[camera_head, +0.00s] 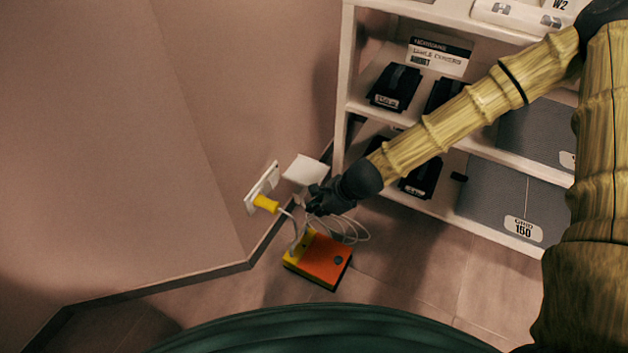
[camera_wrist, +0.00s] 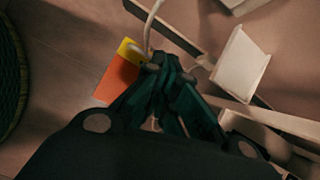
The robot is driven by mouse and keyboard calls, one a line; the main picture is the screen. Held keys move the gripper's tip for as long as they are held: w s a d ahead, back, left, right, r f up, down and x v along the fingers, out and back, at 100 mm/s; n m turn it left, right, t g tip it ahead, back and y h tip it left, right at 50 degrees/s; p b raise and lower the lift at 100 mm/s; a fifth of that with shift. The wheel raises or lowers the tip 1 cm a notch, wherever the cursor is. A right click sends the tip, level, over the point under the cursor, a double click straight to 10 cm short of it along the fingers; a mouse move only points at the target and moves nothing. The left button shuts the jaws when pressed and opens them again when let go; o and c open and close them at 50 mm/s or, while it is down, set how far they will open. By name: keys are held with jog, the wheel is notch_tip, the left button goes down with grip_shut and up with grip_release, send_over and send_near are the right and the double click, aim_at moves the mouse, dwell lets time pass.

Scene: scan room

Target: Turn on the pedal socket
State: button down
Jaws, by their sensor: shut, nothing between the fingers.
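A white socket plate (camera_head: 268,182) is on the wall at centre left, with a yellow plug (camera_head: 266,203) in it. A pale cable runs from the plug area down to the orange and yellow pedal (camera_head: 327,263) on the floor. The pedal (camera_wrist: 113,84) also shows in the wrist view, partly behind my fingers. My gripper (camera_head: 312,202) is shut and empty, to the right of the plug and above the pedal. Its fingertips (camera_wrist: 168,64) meet in the wrist view. I cannot make out a switch or its position on the socket plate.
A white square panel or box (camera_head: 306,170) stands out by the wall just above my gripper; it also shows in the wrist view (camera_wrist: 240,62). A white shelf unit (camera_head: 432,208) with black devices and grey boxes is at right. Loose cable lies near the pedal.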

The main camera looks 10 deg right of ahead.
jog(key=s+d+f+n+g+h, duration=0.1)
jog(key=s+d+f+n+h, duration=0.15)
jog(key=s+f+n, duration=0.45)
jog(key=s+d+f+n+g+h, duration=0.1)
jog(key=s+d+f+n, duration=0.3)
jog(key=s, duration=0.6)
jog(key=s+d+f+n+g+h, duration=0.1)
jog(key=s+d+f+n, duration=0.2)
jog(key=s+d+n, duration=0.5)
jog(key=s+n, duration=0.2)
jog(key=s, duration=0.1)
jog(key=shift+s+d+h, duration=0.2)
jog(key=shift+h, duration=0.15)
jog(key=shift+w, duration=0.1)
jog(key=shift+w+a, duration=0.1)
jog(key=shift+a, duration=0.15)
